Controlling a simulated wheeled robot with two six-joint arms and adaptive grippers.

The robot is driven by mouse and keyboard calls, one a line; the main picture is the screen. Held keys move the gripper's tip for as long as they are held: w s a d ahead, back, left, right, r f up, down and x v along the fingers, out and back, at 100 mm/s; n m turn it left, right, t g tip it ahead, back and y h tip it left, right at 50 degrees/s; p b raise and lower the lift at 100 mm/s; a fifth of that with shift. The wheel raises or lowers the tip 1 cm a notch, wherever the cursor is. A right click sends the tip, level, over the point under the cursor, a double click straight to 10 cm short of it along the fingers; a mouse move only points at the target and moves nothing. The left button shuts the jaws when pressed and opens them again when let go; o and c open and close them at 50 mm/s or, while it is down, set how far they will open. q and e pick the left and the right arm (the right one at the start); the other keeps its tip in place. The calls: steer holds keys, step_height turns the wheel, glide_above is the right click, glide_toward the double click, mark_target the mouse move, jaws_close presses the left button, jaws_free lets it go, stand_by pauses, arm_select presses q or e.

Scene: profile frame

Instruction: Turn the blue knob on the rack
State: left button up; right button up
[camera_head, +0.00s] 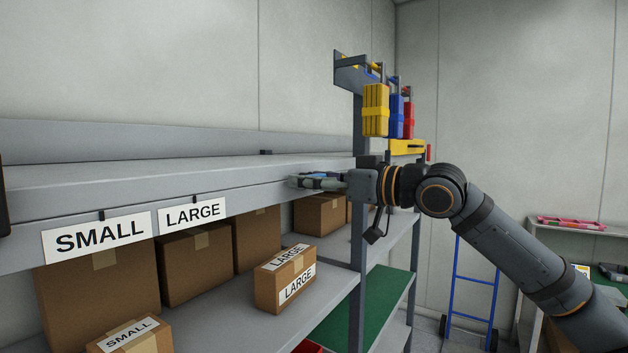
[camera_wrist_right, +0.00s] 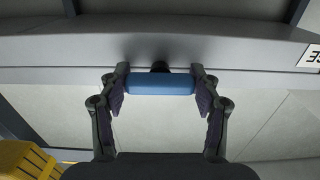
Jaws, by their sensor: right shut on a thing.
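The blue knob (camera_wrist_right: 160,84) is a horizontal blue cylinder on a short dark stem at the grey beam of the rack (camera_head: 90,190). My right gripper (camera_wrist_right: 160,86) has one finger pad at each end of the knob and is shut on it. In the head view my right gripper (camera_head: 308,181) reaches in from the right at the front of the upper shelf, and its fingers largely hide the knob. My left gripper is not in view.
Below the beam stand several cardboard boxes, including a small one labelled LARGE (camera_head: 284,281). Signs SMALL (camera_head: 98,238) and LARGE (camera_head: 192,215) hang left of the gripper.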

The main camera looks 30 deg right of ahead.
steer(key=n, duration=0.9)
steer(key=shift+b, duration=0.3)
steer(key=n, duration=0.4)
steer(key=shift+n, duration=2.4)
steer(key=o, duration=1.2)
steer(key=shift+c, duration=0.2)
